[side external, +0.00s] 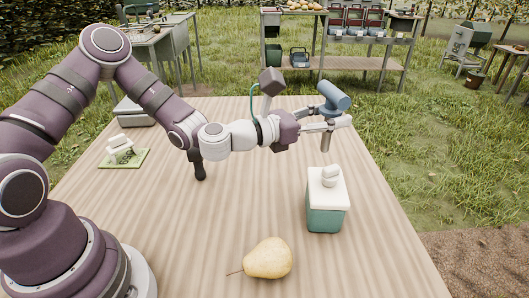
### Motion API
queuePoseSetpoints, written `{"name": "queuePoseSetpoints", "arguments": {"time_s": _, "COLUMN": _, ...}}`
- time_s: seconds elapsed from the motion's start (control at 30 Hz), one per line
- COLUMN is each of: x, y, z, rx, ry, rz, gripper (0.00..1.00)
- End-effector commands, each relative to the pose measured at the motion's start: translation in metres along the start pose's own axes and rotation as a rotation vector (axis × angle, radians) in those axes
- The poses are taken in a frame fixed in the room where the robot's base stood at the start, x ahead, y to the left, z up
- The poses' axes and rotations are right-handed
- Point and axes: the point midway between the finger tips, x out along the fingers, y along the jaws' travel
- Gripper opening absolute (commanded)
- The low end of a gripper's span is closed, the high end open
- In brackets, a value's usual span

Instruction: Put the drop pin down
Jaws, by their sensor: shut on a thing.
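The drop pin appears to be the piece with a blue-grey cylindrical head (335,97) and a grey shank (325,143) pointing down. My gripper (328,126) is shut on it just below the head and holds it upright in the air. The shank's lower end is above and apart from a teal box (325,218) with a white lid (327,199) and a pale rounded knob (330,176). The fingers hide part of the pin.
A yellow pear (268,258) lies at the front of the wooden table (390,265). A green mat (137,160) with white pieces (120,148) lies at the left, near a grey case (135,113). A dark upright object (199,168) stands under my arm. The table's right side is clear.

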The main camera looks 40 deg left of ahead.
Motion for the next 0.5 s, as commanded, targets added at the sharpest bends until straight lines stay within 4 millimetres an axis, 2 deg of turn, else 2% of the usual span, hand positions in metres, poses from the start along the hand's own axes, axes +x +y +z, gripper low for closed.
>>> {"name": "queuePoseSetpoints", "arguments": {"time_s": 0.03, "x": -0.004, "y": 0.022, "z": 0.001, "rx": 0.003, "ry": -0.001, "rz": 0.033, "gripper": 0.0}}
{"name": "queuePoseSetpoints", "arguments": {"time_s": 0.1, "x": -0.011, "y": 0.048, "z": 0.001, "rx": 0.005, "ry": 0.0, "rz": 0.067, "gripper": 0.0}}
{"name": "queuePoseSetpoints", "arguments": {"time_s": 0.2, "x": -0.022, "y": 0.077, "z": 0.003, "rx": 0.006, "ry": 0.0, "rz": 0.106, "gripper": 0.0}}
{"name": "queuePoseSetpoints", "arguments": {"time_s": 0.4, "x": -0.043, "y": 0.118, "z": 0.005, "rx": 0.009, "ry": 0.0, "rz": 0.166, "gripper": 0.0}}
{"name": "queuePoseSetpoints", "arguments": {"time_s": 0.47, "x": -0.05, "y": 0.129, "z": 0.006, "rx": 0.011, "ry": 0.002, "rz": 0.183, "gripper": 0.0}}
{"name": "queuePoseSetpoints", "arguments": {"time_s": 0.5, "x": -0.048, "y": 0.126, "z": -0.001, "rx": 0.002, "ry": 0.002, "rz": 0.175, "gripper": 0.0}}
